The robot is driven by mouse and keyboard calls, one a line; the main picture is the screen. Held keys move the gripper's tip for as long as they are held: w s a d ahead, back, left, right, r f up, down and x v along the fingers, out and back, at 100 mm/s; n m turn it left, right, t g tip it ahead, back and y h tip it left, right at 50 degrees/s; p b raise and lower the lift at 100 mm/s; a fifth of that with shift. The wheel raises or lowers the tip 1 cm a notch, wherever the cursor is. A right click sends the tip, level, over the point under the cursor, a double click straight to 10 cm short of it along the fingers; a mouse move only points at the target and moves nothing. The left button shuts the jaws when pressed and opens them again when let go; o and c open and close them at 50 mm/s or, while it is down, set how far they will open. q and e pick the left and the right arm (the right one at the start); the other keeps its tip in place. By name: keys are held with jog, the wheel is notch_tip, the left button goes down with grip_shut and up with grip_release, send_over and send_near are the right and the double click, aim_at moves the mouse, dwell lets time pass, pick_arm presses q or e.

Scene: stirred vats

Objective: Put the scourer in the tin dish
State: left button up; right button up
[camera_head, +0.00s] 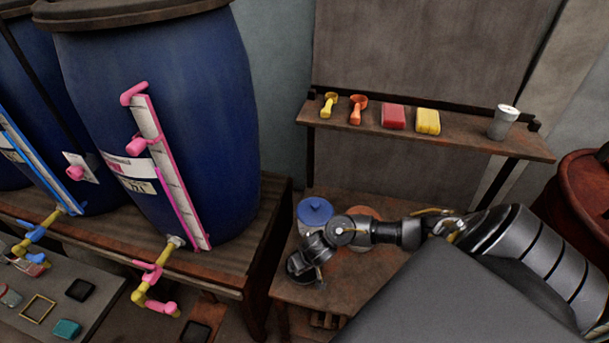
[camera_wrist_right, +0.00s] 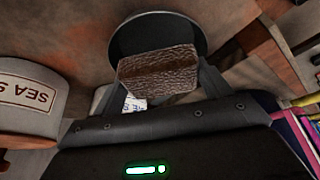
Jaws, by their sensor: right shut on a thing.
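The scourer (camera_wrist_right: 158,74), a brown, rough-textured block, is between the fingers of my right gripper (camera_wrist_right: 157,88) in the right wrist view. The gripper is shut on it. Behind it is the round, dark tin dish (camera_wrist_right: 133,35) with a paler rim. The scourer overlaps the dish's near part in this view; I cannot tell the height between them. In the head view my right gripper (camera_head: 305,266) is low over the small wooden table (camera_head: 296,290), and its wrist hides the scourer and dish. My left gripper is not in view.
A pot with a blue lid (camera_head: 315,209) stands close behind my right gripper. A white tub with "SEA S" lettering (camera_wrist_right: 30,95) is beside it in the wrist view. A shelf (camera_head: 455,136) above holds scoops, blocks and a shaker. A blue vat (camera_head: 205,90) stands left.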

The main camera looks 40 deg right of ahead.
jog(key=o, duration=1)
jog(key=shift+r, duration=0.1)
notch_tip(320, 180, up, 7)
jog(key=p, duration=0.8)
jog(key=shift+p, duration=0.3)
